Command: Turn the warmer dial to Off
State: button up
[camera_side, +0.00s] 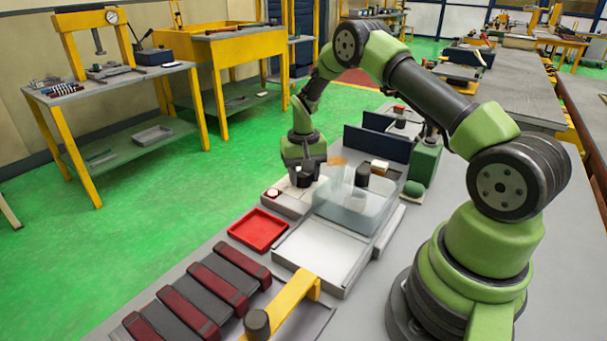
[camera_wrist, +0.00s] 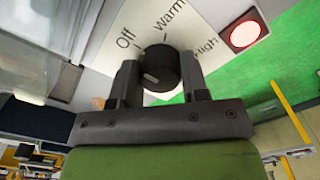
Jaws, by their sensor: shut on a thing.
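The warmer dial (camera_wrist: 158,70) is a round black knob with a short white mark on the left part of its face. The mark slants up and left, on the side of the Off label; whether it lines up exactly with Off I cannot tell. The printed plate (camera_wrist: 190,30) behind it reads Off, Warm and High from left to right. My gripper (camera_wrist: 158,76) has one finger on each side of the knob and is shut on it. In the side view my gripper (camera_side: 304,168) points down over the control panel (camera_side: 287,203), hiding most of the dial.
A red tray (camera_side: 258,231) and a white-topped box (camera_side: 315,252) lie nearer the camera.

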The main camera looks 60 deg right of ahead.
aim_at(304, 174)
dwell(0.6)
jog(key=o, duration=0.9)
notch_tip(304, 174, up, 10)
